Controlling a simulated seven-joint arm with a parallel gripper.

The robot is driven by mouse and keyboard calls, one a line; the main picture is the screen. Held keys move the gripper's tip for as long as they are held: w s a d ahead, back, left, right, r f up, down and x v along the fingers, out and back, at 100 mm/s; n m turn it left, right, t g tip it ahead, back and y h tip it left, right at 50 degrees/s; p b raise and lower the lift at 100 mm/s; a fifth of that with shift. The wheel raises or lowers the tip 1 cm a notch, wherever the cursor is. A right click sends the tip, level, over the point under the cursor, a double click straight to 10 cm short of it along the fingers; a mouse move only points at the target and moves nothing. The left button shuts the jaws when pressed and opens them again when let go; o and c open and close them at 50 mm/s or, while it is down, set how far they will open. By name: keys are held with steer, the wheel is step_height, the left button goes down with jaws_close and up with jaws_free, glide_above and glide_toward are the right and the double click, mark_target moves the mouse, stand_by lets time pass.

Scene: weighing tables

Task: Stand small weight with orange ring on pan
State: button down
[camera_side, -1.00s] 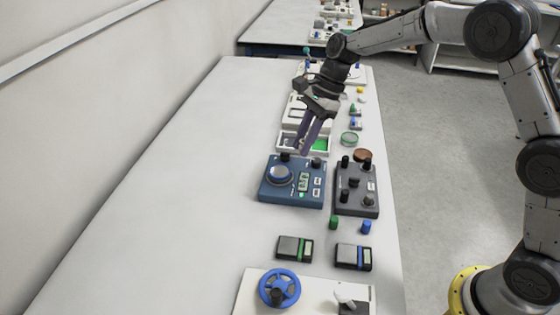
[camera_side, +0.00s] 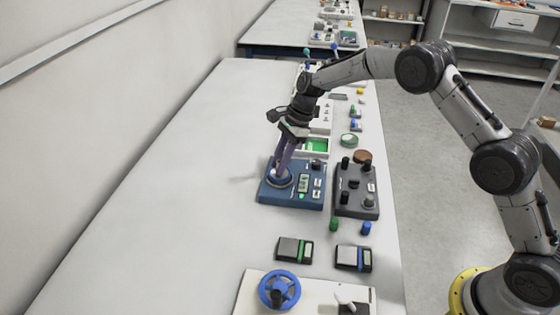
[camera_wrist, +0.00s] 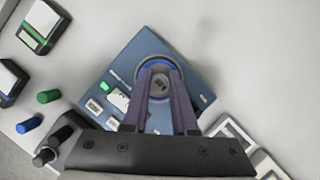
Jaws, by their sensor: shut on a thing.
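The blue scale (camera_side: 292,194) stands on the long white table. Its round pan (camera_side: 279,183), with a blue rim, is at the left of its top. My gripper (camera_side: 281,167) points down over the pan. In the wrist view, my gripper (camera_wrist: 161,78) is shut on a small dark grey round weight (camera_wrist: 160,85), seen from above within the pan's blue rim (camera_wrist: 157,61). I cannot make out an orange ring on it. The fingers hide much of the pan, and I cannot tell if the weight touches it.
A dark box with black knobs (camera_side: 357,190) stands right of the scale. A tray with a green compartment (camera_side: 316,146) lies behind the scale. The table's left side is clear.

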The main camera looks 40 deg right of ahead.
steer(key=c, duration=0.7)
jaws_free()
steer(key=shift+f, duration=0.1)
